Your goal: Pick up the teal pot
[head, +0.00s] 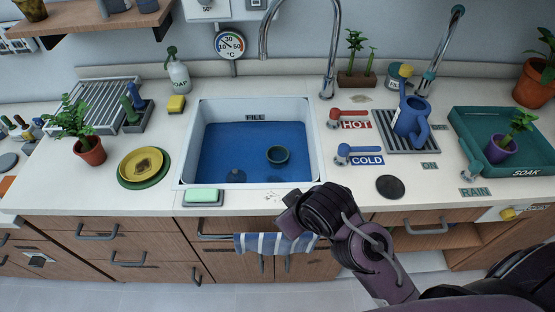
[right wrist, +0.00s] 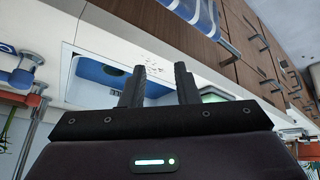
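The teal pot (head: 277,154) is small and round. It sits in the blue-filled sink (head: 190,150), right of the sink's middle in the head view. My right arm comes in from the right, and its hand is in front of the sink's near edge, apart from the pot. In the right wrist view my right gripper (right wrist: 160,82) has its two dark fingers spread with an empty gap. Part of the sink (right wrist: 72,88) shows beyond the fingers. My left gripper is not in view.
A sponge on a dish (head: 203,196) lies at the sink's front left edge. A faucet (head: 333,50) arches over the back. Hot (head: 349,118) and cold (head: 347,153) taps stand right of the sink. A blue watering can (head: 411,118) and a teal tray (head: 470,125) are farther right.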

